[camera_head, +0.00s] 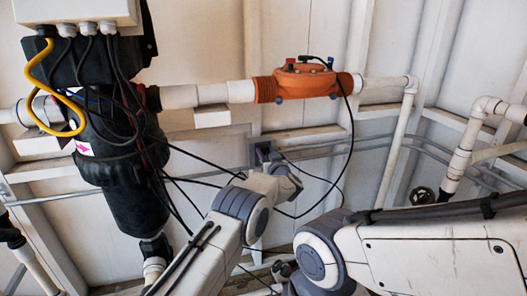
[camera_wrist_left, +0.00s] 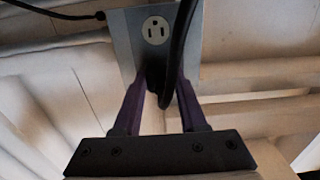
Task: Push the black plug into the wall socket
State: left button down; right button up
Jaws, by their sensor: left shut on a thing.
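The wall socket (camera_wrist_left: 155,30) is a grey metal box plate with a round white outlet in the left wrist view. In the head view the socket box (camera_head: 260,151) is small and partly hidden behind my left wrist. My left gripper (camera_wrist_left: 162,88) has purple fingers and is shut on the black plug (camera_wrist_left: 157,76), in front of the lower part of the plate. A thick black cable (camera_wrist_left: 181,45) loops up past the right of the outlet. The plug's prongs are hidden, and I cannot tell whether it touches the socket. My right arm shows in the head view, its gripper does not.
An orange valve housing (camera_head: 304,81) on a white pipe (camera_head: 210,94) is above the socket. A black cylindrical reactor (camera_head: 118,150) with cables stands at left. A grey conduit (camera_head: 335,146) runs along the wall. Black cables hang around my left arm.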

pick_arm(q)
jog(key=shift+s, duration=0.1)
dwell(0.5)
jog(key=shift+p+v, duration=0.5)
jog(key=shift+v, duration=0.35)
dwell(1.0)
jog(key=shift+b+x, duration=0.3)
jog(key=shift+x, duration=0.7)
dwell(0.5)
jog(key=shift+c, duration=1.9)
grip_release()
jog(key=shift+s, duration=0.1)
